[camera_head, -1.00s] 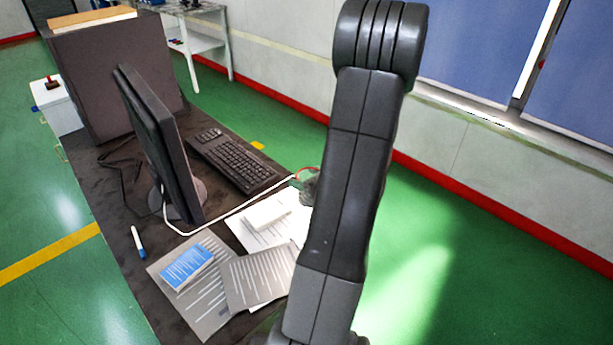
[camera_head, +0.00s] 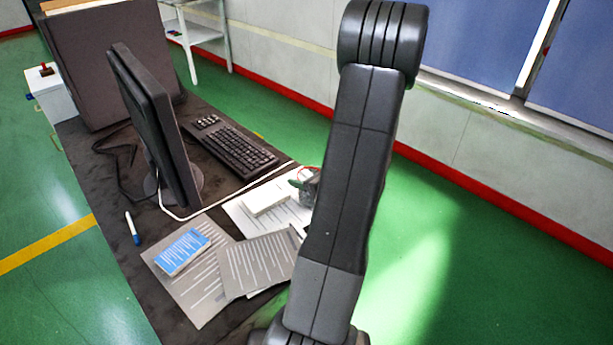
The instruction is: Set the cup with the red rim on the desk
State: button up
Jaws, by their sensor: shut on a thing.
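A small part of my gripper (camera_head: 311,188) shows as a grey shape at the left edge of my arm, over the right side of the desk. At it is a small thing with a thin red edge, the cup with the red rim (camera_head: 306,169); a green patch shows beside it. My gripper is shut on the cup. Most of the cup and the fingertips are hidden behind my arm, so I cannot tell the cup's tilt or whether it touches the desk. The dark desk (camera_head: 190,128) runs from the far left to the bottom middle.
A monitor (camera_head: 160,125) and a keyboard (camera_head: 232,147) stand on the desk. Papers (camera_head: 255,262), a blue booklet (camera_head: 183,252), a white block (camera_head: 266,203) and a marker (camera_head: 132,228) lie nearer. A white cable (camera_head: 225,201) crosses the desk. Bare desk shows around the marker.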

jog(key=shift+f+b, duration=0.35)
jog(key=shift+f, duration=0.05)
jog(key=o, duration=1.3)
